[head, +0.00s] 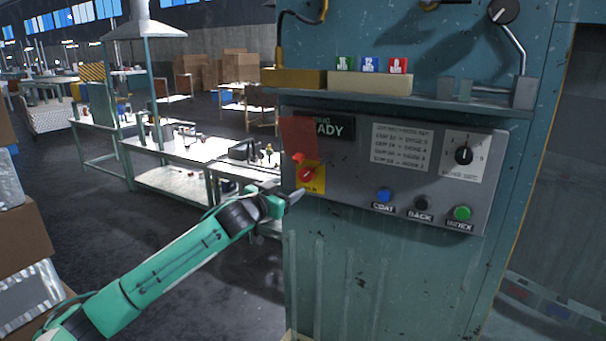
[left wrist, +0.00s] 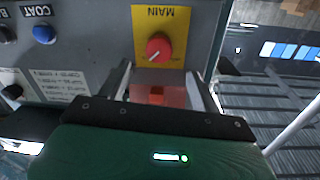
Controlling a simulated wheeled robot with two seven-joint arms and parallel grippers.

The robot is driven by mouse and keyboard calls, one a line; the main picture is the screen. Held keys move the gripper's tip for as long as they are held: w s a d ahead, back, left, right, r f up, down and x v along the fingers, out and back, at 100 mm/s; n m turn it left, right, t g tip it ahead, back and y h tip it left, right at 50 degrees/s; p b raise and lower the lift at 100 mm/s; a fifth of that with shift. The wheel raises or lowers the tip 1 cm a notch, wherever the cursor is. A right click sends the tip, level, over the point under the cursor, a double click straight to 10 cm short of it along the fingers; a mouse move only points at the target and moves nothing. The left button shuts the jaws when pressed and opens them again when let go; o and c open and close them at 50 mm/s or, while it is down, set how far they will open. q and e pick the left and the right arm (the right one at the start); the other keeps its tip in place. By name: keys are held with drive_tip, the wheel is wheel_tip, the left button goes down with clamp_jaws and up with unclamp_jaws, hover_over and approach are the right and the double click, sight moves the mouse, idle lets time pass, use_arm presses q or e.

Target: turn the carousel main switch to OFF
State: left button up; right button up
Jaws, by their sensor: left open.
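The main switch is a red knob (head: 307,175) on a yellow plate at the left end of the grey control panel (head: 345,190). In the left wrist view the knob (left wrist: 159,48) appears upside down under the word MAIN. Its white pointer mark slants to the lower left there. A red see-through cover (head: 299,136) stands raised above the knob. My left gripper (head: 293,196) is just in front of the panel, close to the plate's lower left. My right gripper is not in view.
Blue, black and green buttons (head: 462,213) sit along the panel's lower edge, with a black selector dial (head: 464,155) at right. A ledge (head: 345,83) with small coloured cards juts out above. Workbenches stand behind at left.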

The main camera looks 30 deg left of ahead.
sight(304, 176)
use_arm(q)
drive_tip(key=w+p, duration=0.1)
drive_tip(key=w, duration=0.4)
drive_tip(key=w+p, duration=0.1)
drive_tip(key=w, duration=0.2)
drive_tip(key=shift+d+p, duration=0.25)
drive_tip(key=shift+p, duration=0.1)
drive_tip(key=shift+w, duration=0.55)
drive_tip(key=c, duration=1)
